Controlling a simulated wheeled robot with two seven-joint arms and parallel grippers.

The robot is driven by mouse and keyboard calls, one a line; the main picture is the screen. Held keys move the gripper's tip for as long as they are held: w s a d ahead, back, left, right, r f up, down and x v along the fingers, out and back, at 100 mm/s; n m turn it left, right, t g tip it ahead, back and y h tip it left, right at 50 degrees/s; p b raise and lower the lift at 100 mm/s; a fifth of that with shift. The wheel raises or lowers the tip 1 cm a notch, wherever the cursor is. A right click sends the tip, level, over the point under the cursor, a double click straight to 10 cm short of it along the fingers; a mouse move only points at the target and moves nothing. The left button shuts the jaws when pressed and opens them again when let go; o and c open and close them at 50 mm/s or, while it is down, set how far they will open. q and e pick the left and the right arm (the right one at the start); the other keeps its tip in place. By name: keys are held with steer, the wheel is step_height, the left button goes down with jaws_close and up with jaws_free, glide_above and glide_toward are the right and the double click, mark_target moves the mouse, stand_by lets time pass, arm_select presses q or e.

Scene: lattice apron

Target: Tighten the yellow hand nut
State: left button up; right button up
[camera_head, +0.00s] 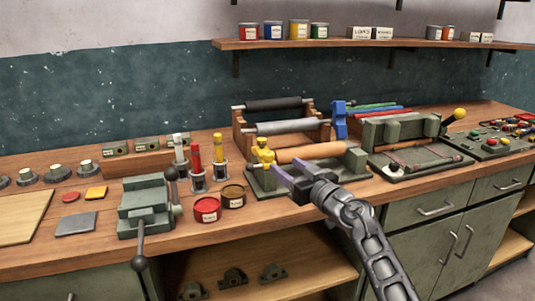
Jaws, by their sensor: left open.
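The yellow hand nut (264,153) stands at the left end of a green roller fixture (262,188) on the wooden bench. A brown wooden roller (308,152) lies across this fixture, to the right of the nut. My left gripper (283,173) is just below and to the right of the yellow nut, in front of the roller. It is open, with purple-grey fingers pointing toward the nut, and nothing shows between them. I cannot tell whether a finger touches the fixture. My right gripper is not in view.
A red tin (207,210) and a brown tin (233,196) stand left of the fixture, near colored tubes in holders. A green vise (147,207) is farther left. A rack with rollers (275,128) stands behind. A green press with a yellow-knobbed lever (459,114) is right.

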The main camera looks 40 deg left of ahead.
mark_target(272, 156)
arm_select(q)
steer(key=shift+p+x, duration=0.7)
steer(key=shift+x, duration=3.1)
steer(key=shift+c, duration=0.5)
jaws_close()
